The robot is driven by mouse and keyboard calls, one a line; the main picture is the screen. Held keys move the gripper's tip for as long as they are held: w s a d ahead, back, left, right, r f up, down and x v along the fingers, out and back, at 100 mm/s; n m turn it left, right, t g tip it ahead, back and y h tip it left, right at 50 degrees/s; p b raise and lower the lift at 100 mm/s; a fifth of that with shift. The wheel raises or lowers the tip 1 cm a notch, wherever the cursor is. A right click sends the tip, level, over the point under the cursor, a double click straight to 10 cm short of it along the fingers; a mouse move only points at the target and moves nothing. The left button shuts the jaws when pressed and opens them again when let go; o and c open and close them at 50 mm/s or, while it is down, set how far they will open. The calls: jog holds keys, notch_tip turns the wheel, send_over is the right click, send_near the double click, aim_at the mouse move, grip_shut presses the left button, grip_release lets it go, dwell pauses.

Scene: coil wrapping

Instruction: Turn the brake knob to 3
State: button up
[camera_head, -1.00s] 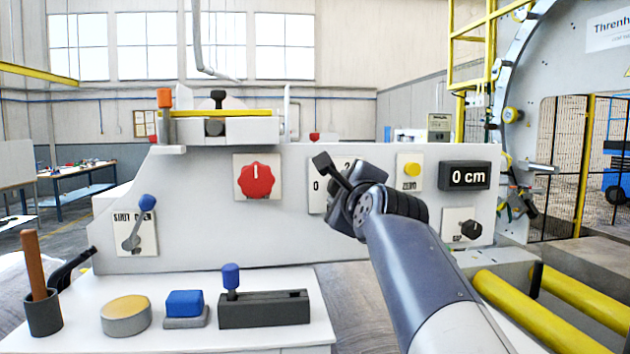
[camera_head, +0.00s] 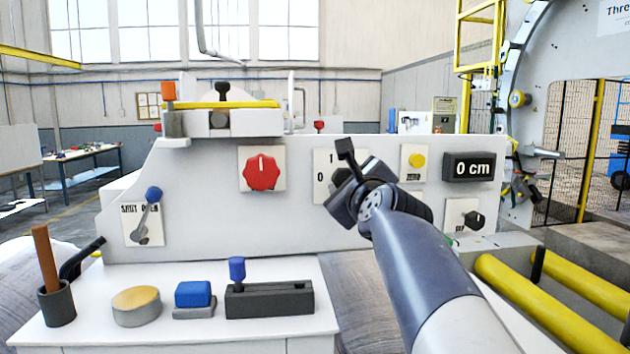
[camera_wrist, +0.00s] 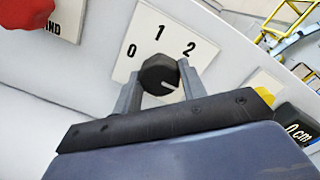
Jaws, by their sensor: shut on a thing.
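The brake knob (camera_wrist: 158,74) is a black dial on a white plate (camera_wrist: 203,62) marked 0, 1 and 2 in the wrist view. A 3 is not visible there. The knob's white mark points to the lower right, past the 2. My gripper (camera_wrist: 160,70) has one finger on each side of the knob and is shut on it. In the head view, the plate (camera_head: 322,160) shows 0 and 1; my wrist hides its right part and most of the knob.
A red knob (camera_head: 262,171) is left of the plate. A yellow button (camera_head: 417,161) and a 0 cm display (camera_head: 469,167) are to its right. A black knob (camera_head: 473,219) sits lower right. Yellow rollers (camera_head: 535,308) lie at the lower right.

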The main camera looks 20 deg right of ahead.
jog(key=o, duration=1)
jog(key=shift+c, duration=0.2)
jog(key=s+a+b, duration=0.1)
jog(key=s+b, duration=0.1)
jog(key=s, duration=0.8)
jog(key=shift+s+a, duration=0.3)
jog(key=shift+a, duration=0.05)
